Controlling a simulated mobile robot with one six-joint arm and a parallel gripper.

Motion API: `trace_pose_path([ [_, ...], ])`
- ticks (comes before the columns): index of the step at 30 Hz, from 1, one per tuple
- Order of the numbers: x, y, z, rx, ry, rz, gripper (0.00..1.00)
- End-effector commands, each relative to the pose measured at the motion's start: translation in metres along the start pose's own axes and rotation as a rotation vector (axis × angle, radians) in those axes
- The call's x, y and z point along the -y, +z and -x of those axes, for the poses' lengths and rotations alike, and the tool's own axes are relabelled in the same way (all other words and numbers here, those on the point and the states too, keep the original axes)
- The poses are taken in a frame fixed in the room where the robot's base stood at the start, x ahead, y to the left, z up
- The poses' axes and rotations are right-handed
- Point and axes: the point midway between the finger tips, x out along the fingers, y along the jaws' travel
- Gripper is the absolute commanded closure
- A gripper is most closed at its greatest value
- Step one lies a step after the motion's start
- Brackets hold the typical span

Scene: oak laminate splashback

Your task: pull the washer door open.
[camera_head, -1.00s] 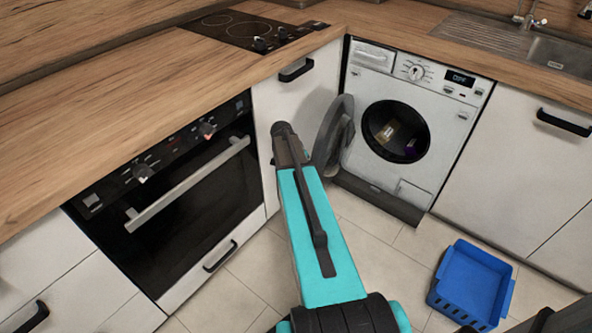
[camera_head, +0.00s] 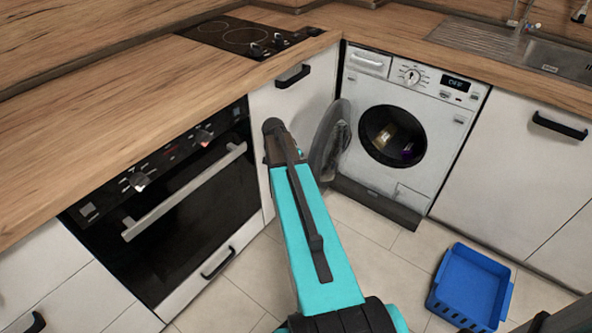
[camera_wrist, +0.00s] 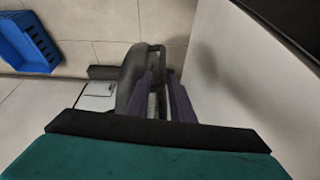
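The washer (camera_head: 440,125) is white and built in under the counter. Its round door (camera_head: 331,140) stands wide open in the head view, swung out to the left of the dark drum opening (camera_head: 392,136). Items show inside the drum. My teal arm reaches toward the door, and my gripper is hidden behind it in the head view. In the wrist view, my gripper's dark purple fingers (camera_wrist: 160,95) are close beside a dark rounded edge that looks like the door (camera_wrist: 133,78).
A white cabinet front (camera_head: 290,105) stands close to the left of the open door. The oven (camera_head: 175,190) is further left. A blue basket (camera_head: 470,287) sits on the floor at the right, also in the wrist view (camera_wrist: 28,40). Tile before the washer is clear.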

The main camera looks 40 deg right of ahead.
Motion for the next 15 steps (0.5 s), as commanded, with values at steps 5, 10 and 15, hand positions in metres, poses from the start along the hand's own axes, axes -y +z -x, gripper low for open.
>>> trace_pose_path([
  [5,-0.001,-0.003,0.034,-0.009,-0.004,0.001,0.8],
  [10,-0.003,-0.002,0.059,-0.005,-0.002,0.0,0.8],
  [15,-0.003,-0.001,0.078,-0.003,0.0,0.0,0.8],
])
